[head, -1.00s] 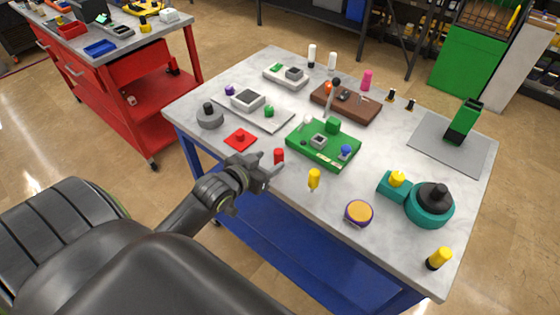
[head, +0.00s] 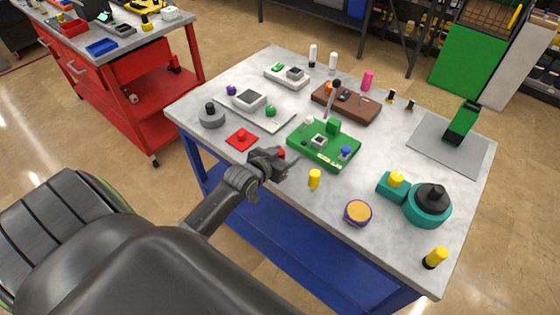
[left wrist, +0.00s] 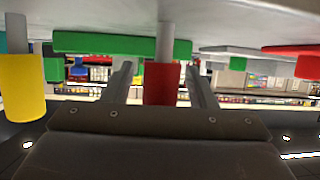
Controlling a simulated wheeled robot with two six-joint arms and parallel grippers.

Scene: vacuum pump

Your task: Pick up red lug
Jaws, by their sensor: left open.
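The red lug (head: 281,153) stands upright near the table's front edge, left of the green board. In the left wrist view, which is upside down, the red lug (left wrist: 161,84) is a red cylinder with a grey stem, standing between the two fingers (left wrist: 161,85) of my left gripper. The fingers are open, with a visible gap on each side of the lug. My right gripper is not in view.
A yellow lug (head: 314,179) stands just right of the gripper. The green board (head: 345,160) lies behind and to the right. A red square plate with a knob (head: 241,139) lies to the left.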

